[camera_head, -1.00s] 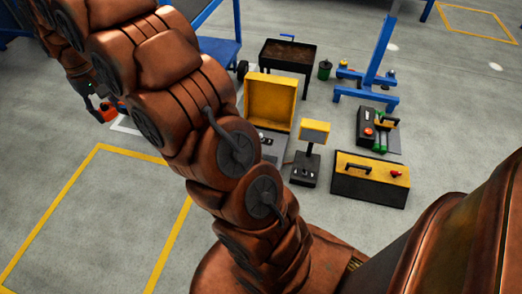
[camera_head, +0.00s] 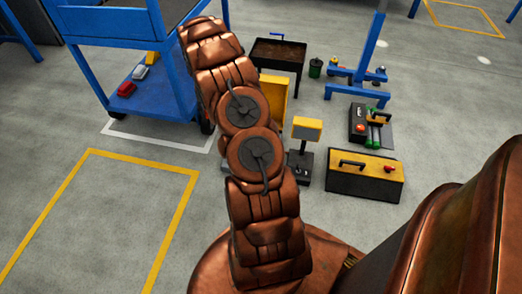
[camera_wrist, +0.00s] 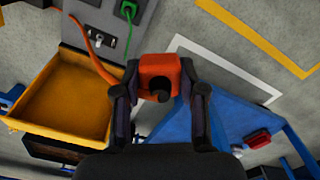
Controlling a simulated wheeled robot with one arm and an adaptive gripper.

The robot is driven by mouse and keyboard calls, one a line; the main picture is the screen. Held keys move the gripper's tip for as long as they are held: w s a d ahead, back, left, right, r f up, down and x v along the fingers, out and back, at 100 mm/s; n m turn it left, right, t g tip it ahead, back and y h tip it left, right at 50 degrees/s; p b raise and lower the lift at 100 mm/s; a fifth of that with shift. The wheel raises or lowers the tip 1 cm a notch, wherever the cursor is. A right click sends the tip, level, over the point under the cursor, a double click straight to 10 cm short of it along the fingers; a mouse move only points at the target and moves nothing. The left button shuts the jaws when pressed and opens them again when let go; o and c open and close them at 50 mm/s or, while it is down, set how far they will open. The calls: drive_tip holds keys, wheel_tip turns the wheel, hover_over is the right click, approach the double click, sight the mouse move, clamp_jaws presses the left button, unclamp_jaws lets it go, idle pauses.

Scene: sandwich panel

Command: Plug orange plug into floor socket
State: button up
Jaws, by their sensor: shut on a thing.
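In the wrist view, my gripper (camera_wrist: 158,92) is shut on the orange plug (camera_wrist: 158,66), with one dark finger on each side of it. The plug's dark round end shows between the fingers. An orange cable (camera_wrist: 92,62) runs from the plug toward a grey panel unit (camera_wrist: 75,38) at upper left. A green plug (camera_wrist: 129,10) with a green cable sits on this unit, near a small light plate with dark fittings (camera_wrist: 100,40). The orange plug is apart from the unit in the picture. In the head view my arm hides the gripper, the plug and most of the unit.
A yellow open box (camera_wrist: 65,95) adjoins the grey unit; it also shows in the head view (camera_head: 274,90). A blue cart (camera_head: 150,95) stands left of my arm. A yellow-topped case (camera_head: 365,178) and a small yellow-headed stand (camera_head: 306,130) are right. Floor at left is clear.

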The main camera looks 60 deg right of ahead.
drive_tip(key=s+d+f+m, duration=0.2)
drive_tip(key=s+f, duration=0.3)
drive_tip(key=f, duration=0.3)
drive_tip(key=s+d+f+m, duration=0.2)
drive_tip(key=s+d+f, duration=0.3)
drive_tip(key=f, duration=0.3)
drive_tip(key=s+d+f+m, duration=0.1)
drive_tip(key=s+d+f, duration=0.2)
drive_tip(key=s+f, duration=0.4)
drive_tip(key=shift+s+d+f+m+b, duration=0.3)
drive_tip(key=shift+f+m+b, duration=0.1)
drive_tip(key=shift+f, duration=0.2)
drive_tip(key=shift+f, duration=0.15)
wheel_tip(320, 180, down, 6)
drive_tip(key=b, duration=0.5)
drive_tip(key=shift+r+b, duration=0.25)
drive_tip(key=shift+b, duration=0.15)
drive_tip(key=shift+a+p, duration=0.1)
drive_tip(key=shift+p, duration=0.8)
idle(0.4)
drive_tip(key=shift+f+b, duration=0.35)
drive_tip(key=shift+f, duration=0.2)
idle(0.5)
drive_tip(key=o, duration=1.1)
